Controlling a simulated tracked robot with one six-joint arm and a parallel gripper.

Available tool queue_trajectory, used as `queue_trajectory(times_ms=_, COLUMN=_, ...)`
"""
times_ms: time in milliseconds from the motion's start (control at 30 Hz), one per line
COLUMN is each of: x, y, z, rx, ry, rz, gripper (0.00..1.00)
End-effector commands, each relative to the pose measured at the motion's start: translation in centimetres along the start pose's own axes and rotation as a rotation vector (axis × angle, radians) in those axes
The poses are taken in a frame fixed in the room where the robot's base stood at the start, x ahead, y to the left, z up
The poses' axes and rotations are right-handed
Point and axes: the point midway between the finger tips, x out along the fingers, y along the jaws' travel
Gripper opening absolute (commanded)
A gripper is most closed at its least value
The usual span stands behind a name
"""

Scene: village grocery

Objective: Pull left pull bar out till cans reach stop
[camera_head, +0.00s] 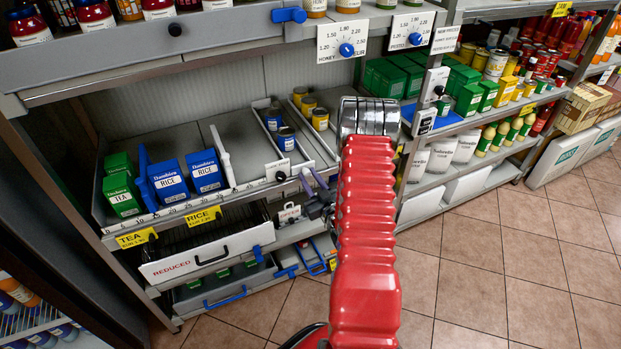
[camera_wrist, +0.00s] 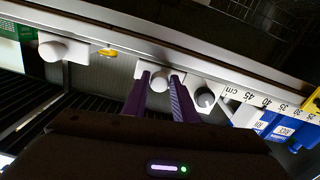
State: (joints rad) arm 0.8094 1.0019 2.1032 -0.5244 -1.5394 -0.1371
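My gripper (camera_head: 318,186) is at the front edge of the shelf, just right of the blue cans' lane. Its two purple fingers (camera_wrist: 161,77) are apart, with a pale round knob (camera_wrist: 160,82) on a white plate between the tips; whether they touch it is unclear. A second knob (camera_wrist: 205,97), darker grey, sits to its right in the wrist view. In the head view a dark knob on a white plate (camera_head: 281,176) fronts the blue cans (camera_head: 285,138), left of my gripper. Yellow-topped cans (camera_head: 319,118) stand farther back in the right lane. My arm hides the right lane's front.
Blue rice boxes (camera_head: 168,183) and green tea boxes (camera_head: 122,193) stand left on the shelf, behind a centimetre scale. A white REDUCED drawer (camera_head: 208,256) is below. An upper shelf with price dials (camera_head: 347,50) overhangs. Tiled floor (camera_head: 480,270) is clear at right.

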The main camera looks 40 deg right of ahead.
Motion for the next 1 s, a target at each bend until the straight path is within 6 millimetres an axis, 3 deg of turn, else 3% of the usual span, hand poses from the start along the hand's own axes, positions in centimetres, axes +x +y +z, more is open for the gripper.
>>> queue_trajectory(times_ms=333, x=0.0, y=0.0, z=0.0, rx=0.000, ry=0.000, rz=0.000, gripper=0.00)
queue_trajectory(times_ms=567, x=0.0, y=0.0, z=0.0, rx=0.000, ry=0.000, rz=-0.001, gripper=0.00)
queue_trajectory(times_ms=600, x=0.1, y=0.7, z=0.1, rx=-0.001, ry=0.001, rz=0.003, gripper=0.00)
queue_trajectory(times_ms=1000, x=0.4, y=-1.1, z=-0.2, rx=0.000, ry=0.002, rz=-0.014, gripper=0.00)
